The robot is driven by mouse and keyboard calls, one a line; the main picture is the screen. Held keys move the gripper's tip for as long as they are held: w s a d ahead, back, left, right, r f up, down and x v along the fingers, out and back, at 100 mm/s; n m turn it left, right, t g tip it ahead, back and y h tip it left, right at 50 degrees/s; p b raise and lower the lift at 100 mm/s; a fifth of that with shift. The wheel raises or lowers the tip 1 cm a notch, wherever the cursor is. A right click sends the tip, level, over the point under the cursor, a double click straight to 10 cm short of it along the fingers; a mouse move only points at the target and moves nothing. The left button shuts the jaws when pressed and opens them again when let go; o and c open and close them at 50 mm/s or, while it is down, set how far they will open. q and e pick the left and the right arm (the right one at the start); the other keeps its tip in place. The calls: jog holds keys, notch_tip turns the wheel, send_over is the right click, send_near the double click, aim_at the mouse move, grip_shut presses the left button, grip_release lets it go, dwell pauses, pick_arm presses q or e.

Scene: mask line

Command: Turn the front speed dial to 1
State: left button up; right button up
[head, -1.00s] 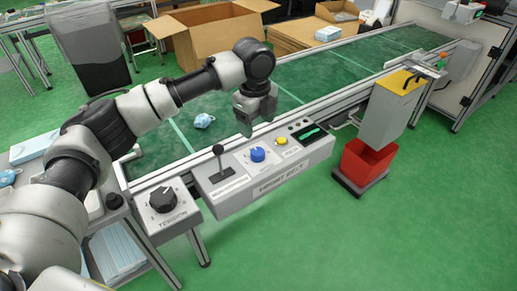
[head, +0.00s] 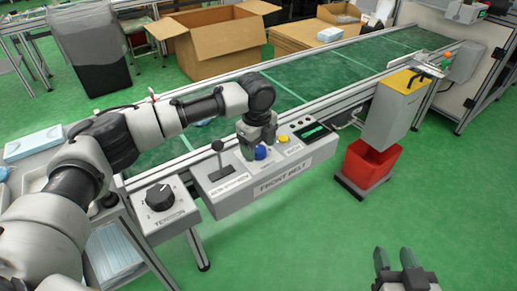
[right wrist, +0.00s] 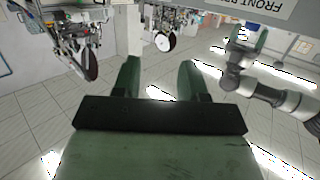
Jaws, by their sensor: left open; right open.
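The blue speed dial (head: 260,152) sits on the grey "FRONT BELT" control panel (head: 283,180), in the head view. My left gripper (head: 257,148) points down over the dial, open, with its fingers close around or beside it; contact cannot be told. The gripper partly hides the dial and its markings, so its setting cannot be read. My right gripper (head: 395,257) is open and empty, low at the right of the head view, away from the panel. Its two green fingers also show apart in the right wrist view (right wrist: 160,78).
A black lever (head: 218,155) stands left of the dial. A yellow button (head: 283,139) and a dark display (head: 311,133) are to its right. A separate black tension knob (head: 160,197) is further left. The green conveyor (head: 330,80) runs behind the panel.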

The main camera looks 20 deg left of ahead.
pick_arm(q)
jog(key=shift+f, duration=0.25)
pick_arm(e)
jog(key=shift+a+r, duration=0.1)
jog(key=shift+r, duration=0.2)
pick_arm(q)
jog(key=shift+c, duration=0.4)
